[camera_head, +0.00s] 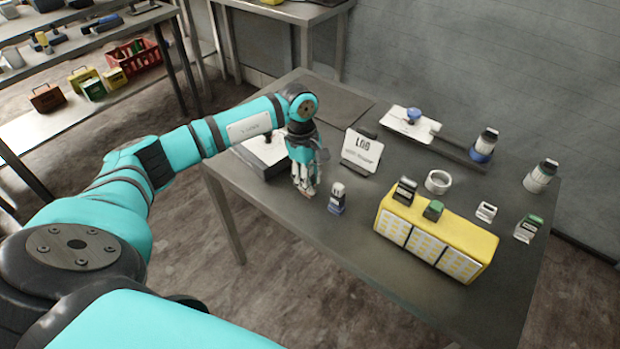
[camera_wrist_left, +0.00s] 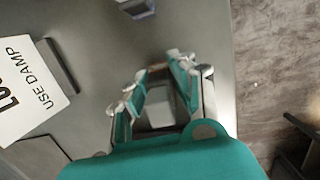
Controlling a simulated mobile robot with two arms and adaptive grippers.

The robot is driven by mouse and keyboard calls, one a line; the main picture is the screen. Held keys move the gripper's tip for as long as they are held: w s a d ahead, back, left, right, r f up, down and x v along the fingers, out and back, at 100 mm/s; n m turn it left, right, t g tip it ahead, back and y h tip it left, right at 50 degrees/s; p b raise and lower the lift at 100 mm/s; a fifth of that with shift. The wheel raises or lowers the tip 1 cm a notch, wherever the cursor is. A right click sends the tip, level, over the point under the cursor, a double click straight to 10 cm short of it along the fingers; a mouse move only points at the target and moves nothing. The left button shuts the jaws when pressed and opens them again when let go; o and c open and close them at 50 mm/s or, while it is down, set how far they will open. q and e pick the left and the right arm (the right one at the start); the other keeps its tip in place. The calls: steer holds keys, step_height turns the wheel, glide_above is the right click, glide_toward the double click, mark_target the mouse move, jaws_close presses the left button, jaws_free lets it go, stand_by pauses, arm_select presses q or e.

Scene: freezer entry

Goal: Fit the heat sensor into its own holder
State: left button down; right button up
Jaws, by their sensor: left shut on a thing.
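My left gripper (camera_head: 305,188) points down above the table's near left part. In the left wrist view its fingers (camera_wrist_left: 158,90) are closed around a small pale grey block (camera_wrist_left: 160,104), mostly hidden by them; I cannot tell whether it is the heat sensor. Right of the gripper a small blue-and-white device (camera_head: 337,199) stands upright and apart. A yellow block (camera_head: 420,228) with a black-and-white part (camera_head: 405,190) and a green part (camera_head: 433,210) on top stands further right. No holder is clearly marked as the heat sensor's. My right gripper is out of view.
A white sign (camera_head: 362,152) stands just behind the gripper; a white-and-black box (camera_head: 266,150) lies left. A white ring (camera_head: 438,181), a blue-based device (camera_head: 484,146), a grey device (camera_head: 541,176) and small labelled pieces (camera_head: 486,212) stand right. The table's near middle is bare.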

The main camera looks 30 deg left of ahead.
arm_select(q)
steer(key=shift+f+b, duration=0.3)
steer(key=shift+f, duration=0.05)
steer(key=c, duration=1.1)
jaws_free()
steer(key=shift+o, duration=0.3)
steer(key=r, duration=0.4)
steer(key=a+r, duration=0.1)
steer(key=r, duration=0.3)
steer(key=a+r, duration=0.1)
steer(key=r, duration=0.3)
steer(key=shift+d+f, duration=0.1)
